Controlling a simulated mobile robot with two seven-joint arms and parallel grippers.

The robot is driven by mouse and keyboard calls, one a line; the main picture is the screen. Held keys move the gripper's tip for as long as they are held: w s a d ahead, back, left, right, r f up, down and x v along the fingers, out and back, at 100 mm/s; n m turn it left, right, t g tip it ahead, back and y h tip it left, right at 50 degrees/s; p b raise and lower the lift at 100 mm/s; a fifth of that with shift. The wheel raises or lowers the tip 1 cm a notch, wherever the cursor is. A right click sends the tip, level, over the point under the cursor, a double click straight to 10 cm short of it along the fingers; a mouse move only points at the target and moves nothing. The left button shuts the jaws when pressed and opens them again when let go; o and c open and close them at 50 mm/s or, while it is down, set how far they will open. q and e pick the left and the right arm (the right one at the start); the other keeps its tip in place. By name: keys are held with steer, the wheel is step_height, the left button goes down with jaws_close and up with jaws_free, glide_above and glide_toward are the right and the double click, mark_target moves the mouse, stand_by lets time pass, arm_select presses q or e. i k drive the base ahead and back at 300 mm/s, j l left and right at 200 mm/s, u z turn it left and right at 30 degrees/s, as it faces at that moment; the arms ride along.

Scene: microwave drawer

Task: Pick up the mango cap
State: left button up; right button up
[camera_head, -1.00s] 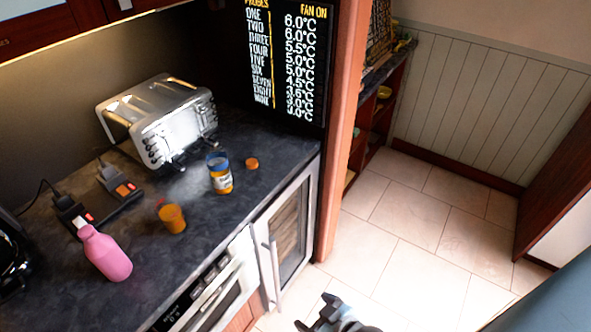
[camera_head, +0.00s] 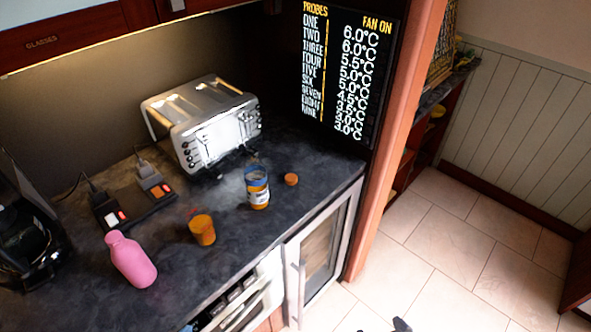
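A small round orange cap (camera_head: 291,179), which looks like the mango cap, lies on the dark counter (camera_head: 300,215). It is just right of a jar (camera_head: 258,188) with a blue top, a pale label and orange contents, and apart from it. Only dark tips of one gripper (camera_head: 398,326), apparently my right, show at the bottom edge. They are over the floor, well below and right of the cap, and too little shows to tell open from shut. My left gripper is not in view.
An orange cup (camera_head: 203,230) and a pink bottle (camera_head: 131,260) stand left of the jar. A silver toaster (camera_head: 215,130) is behind, with a socket block (camera_head: 135,205) to its left. A red-brown post (camera_head: 395,140) rises at the counter's right end. The tiled floor (camera_head: 450,260) is clear.

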mark_target(291, 179)
steer(key=k, duration=0.2)
steer(key=l+u, duration=0.35)
steer(key=k+l+u, duration=0.1)
steer(key=u, duration=0.2)
steer(key=l+u, duration=0.7)
